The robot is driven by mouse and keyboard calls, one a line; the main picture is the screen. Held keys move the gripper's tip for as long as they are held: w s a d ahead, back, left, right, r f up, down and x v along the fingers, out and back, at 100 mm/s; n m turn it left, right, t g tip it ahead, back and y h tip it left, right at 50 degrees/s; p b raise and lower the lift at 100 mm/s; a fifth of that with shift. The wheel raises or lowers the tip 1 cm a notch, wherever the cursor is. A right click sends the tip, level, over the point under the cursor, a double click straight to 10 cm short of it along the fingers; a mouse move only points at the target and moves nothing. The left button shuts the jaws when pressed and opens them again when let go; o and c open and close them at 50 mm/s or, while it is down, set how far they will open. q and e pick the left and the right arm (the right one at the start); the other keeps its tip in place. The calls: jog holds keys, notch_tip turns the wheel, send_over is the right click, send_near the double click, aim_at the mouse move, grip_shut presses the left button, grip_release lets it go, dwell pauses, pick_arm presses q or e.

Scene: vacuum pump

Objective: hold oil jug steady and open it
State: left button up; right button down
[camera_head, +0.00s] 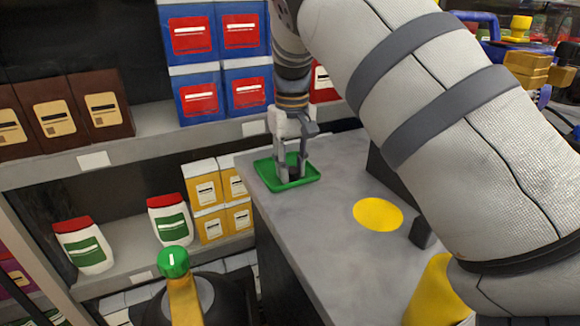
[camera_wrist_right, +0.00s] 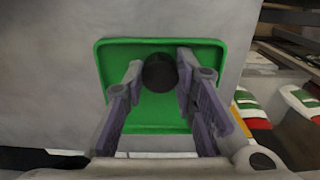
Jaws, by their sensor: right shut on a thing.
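My right gripper (camera_head: 291,172) points down at the green tray (camera_head: 262,172) on the grey counter. In the right wrist view its fingers (camera_wrist_right: 160,85) are shut on a small dark round piece (camera_wrist_right: 160,72), over the green tray (camera_wrist_right: 150,120). I cannot tell whether the piece touches the tray floor. A green cap (camera_head: 174,262) with a white mark tops a yellow container (camera_head: 184,302), probably the oil jug, at the bottom of the head view. Its lower part is cut off. I do not see my left gripper.
The grey counter (camera_head: 325,240) carries a flat yellow disc (camera_head: 378,214). Shelves at left hold white bottles with red caps (camera_head: 168,220), yellow boxes (camera_head: 208,195), brown packs (camera_head: 55,112) and blue boxes (camera_head: 200,95). A yellow object (camera_head: 440,290) shows partly behind my right arm.

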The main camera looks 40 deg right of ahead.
aim_at(292, 170)
jog(key=c, duration=1.3)
grip_release()
notch_tip(292, 170, up, 12)
jog(key=shift+r, duration=0.1)
